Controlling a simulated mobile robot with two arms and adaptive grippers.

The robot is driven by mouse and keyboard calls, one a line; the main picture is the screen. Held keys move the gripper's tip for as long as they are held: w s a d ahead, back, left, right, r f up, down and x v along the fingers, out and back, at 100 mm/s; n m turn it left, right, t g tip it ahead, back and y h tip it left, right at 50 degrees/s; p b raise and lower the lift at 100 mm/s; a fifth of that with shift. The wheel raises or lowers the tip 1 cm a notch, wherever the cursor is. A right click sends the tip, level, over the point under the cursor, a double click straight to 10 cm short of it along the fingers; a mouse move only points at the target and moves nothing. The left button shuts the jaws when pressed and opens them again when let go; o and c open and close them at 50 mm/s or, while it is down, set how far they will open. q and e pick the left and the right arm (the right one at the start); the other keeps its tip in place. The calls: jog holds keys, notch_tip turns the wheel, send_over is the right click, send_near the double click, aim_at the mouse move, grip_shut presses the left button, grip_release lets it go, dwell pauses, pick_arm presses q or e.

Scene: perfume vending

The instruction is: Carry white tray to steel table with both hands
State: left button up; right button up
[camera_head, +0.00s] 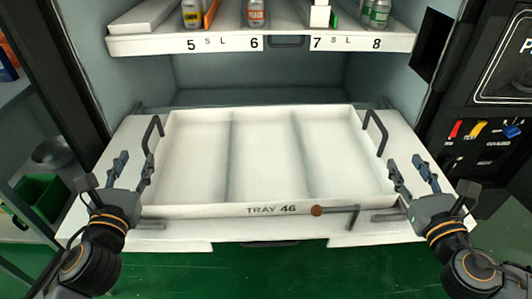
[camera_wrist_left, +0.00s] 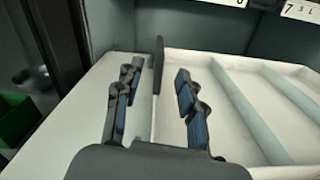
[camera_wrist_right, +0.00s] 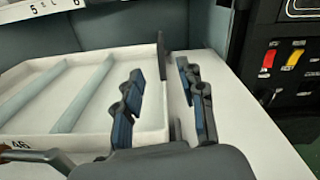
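The white tray (camera_head: 270,210), labelled TRAY 46, sits on a white pull-out shelf (camera_head: 215,240) of the vending cabinet. It has dividers and looks empty. A dark handle stands on its left side (camera_head: 152,135) and another on its right side (camera_head: 376,132). My left gripper (camera_head: 134,165) is open at the left handle; in the left wrist view its fingers (camera_wrist_left: 157,80) are spread with the handle (camera_wrist_left: 158,65) between and beyond them. My right gripper (camera_head: 404,170) is open at the right handle, which shows between its fingers (camera_wrist_right: 160,85) in the right wrist view. No steel table is recognisable.
An upper shelf (camera_head: 225,43) with several bottles hangs above the tray's back. A control panel (camera_head: 490,130) with coloured switches is at the right. A green bin (camera_head: 40,195) stands at the left. A latch rod (camera_head: 340,210) sits at the tray's front.

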aim_at(155, 118)
pick_arm(q)
jog(key=w, duration=0.9)
jog(key=w+a, duration=0.1)
jog(key=w, duration=0.3)
jog(key=shift+w, duration=0.35)
pick_arm(e)
jog(key=w, duration=0.4)
jog(key=w+a, duration=0.1)
jog(key=w, duration=0.8)
jog(key=shift+w+a, duration=0.15)
jog(key=shift+w, duration=0.2)
pick_arm(q)
grip_shut()
pick_arm(e)
grip_shut()
pick_arm(q)
jog(key=shift+r, duration=0.1)
